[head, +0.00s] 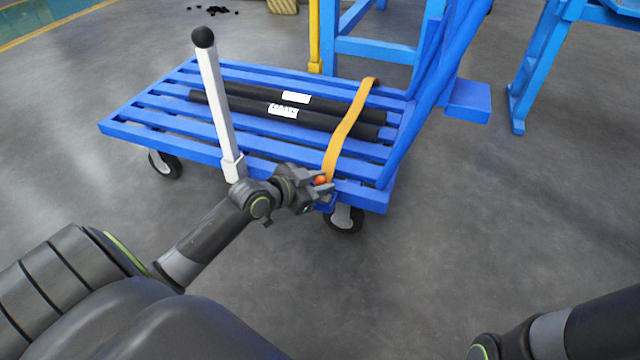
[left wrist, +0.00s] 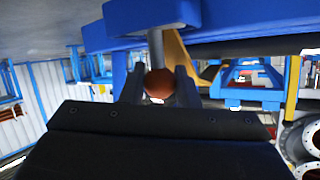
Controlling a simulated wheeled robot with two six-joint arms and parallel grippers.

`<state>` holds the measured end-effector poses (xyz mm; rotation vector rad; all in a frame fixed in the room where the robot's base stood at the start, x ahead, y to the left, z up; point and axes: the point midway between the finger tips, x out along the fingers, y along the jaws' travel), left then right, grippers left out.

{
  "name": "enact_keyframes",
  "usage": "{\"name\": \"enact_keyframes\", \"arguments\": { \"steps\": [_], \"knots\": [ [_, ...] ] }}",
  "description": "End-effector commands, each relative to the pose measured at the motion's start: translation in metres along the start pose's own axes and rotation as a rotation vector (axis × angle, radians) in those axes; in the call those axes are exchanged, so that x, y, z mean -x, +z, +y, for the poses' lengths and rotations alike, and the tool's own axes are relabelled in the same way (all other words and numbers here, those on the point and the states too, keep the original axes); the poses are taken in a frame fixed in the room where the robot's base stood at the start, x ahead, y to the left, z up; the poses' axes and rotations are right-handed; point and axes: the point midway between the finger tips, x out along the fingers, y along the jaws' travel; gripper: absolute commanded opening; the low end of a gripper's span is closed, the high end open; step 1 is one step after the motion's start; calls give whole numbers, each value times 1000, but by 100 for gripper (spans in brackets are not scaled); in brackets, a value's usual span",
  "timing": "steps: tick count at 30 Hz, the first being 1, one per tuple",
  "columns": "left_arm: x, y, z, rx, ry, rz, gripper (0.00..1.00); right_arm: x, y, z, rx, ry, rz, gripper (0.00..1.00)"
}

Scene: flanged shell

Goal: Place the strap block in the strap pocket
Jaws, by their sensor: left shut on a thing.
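My left gripper (head: 322,184) is at the front edge of the blue cart, beside the lower end of the yellow strap (head: 349,130). It is shut on an orange-red ball (head: 320,180). In the left wrist view the ball (left wrist: 159,83) sits between the two fingers, with a grey rod (left wrist: 155,46) rising from it to a blue part (left wrist: 150,16). The strap (left wrist: 178,58) shows behind it. I cannot make out a separate strap block or strap pocket. My right gripper is out of view.
The blue slatted cart (head: 150,112) carries black rolls (head: 300,118) under the strap. A white post (head: 218,110) with a black knob stands at its front edge, close to my left arm. Blue frames (head: 535,65) stand behind. The floor at right is clear.

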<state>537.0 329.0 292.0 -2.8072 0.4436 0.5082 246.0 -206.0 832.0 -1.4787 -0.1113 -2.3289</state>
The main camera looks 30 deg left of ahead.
Motion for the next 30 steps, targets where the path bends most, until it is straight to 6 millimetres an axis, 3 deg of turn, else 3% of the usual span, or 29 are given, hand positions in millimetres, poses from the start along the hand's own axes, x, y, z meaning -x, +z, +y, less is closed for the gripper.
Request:
{"name": "enact_keyframes", "arguments": {
  "steps": [6,7,11,22,30],
  "knots": [
    [-1,3,1,0,0,1,1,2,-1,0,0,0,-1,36],
    [-1,2,0,0,0,0,32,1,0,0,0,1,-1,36],
    [-1,2,0,0,0,0,49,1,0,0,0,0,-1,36],
    [1,-3,-1,0,0,0,50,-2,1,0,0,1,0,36],
    [46,-4,-1,-1,0,-5,50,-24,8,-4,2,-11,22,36]
  ]
}}
